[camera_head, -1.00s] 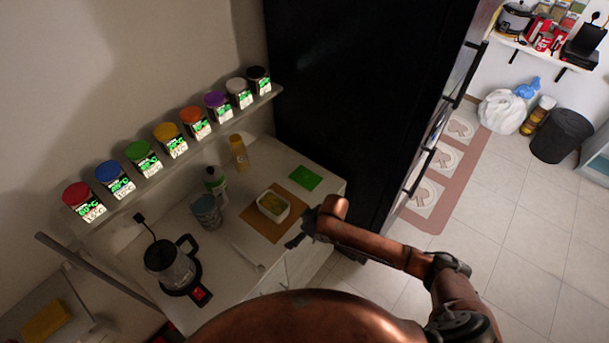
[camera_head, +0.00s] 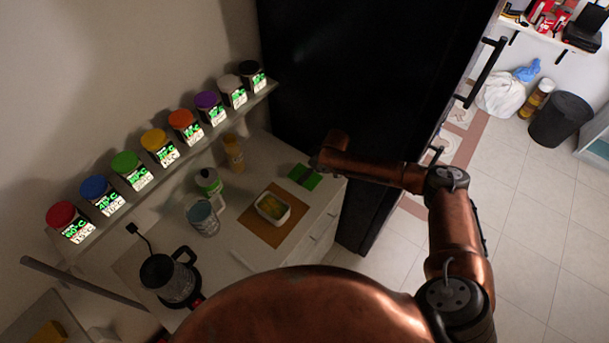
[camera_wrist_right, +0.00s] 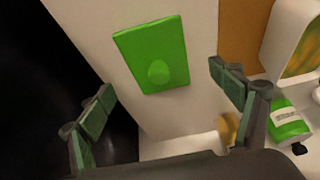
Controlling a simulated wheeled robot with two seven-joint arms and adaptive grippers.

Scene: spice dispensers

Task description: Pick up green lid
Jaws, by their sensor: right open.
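The green lid (camera_head: 306,177) is a flat rectangle lying on the white counter near its far right corner in the head view. In the right wrist view the green lid (camera_wrist_right: 153,54) shows whole, with an oval mark on its face, ahead of the fingers. My right gripper (camera_wrist_right: 160,100) is open and empty, with its two fingers spread to either side of the lid and apart from it. In the head view my right gripper (camera_head: 306,168) is over the lid and partly covers it. My left gripper is not in view.
A white container of food (camera_head: 272,207) sits on a brown board (camera_head: 262,229) beside the lid. A black fridge (camera_head: 350,80) borders the counter.

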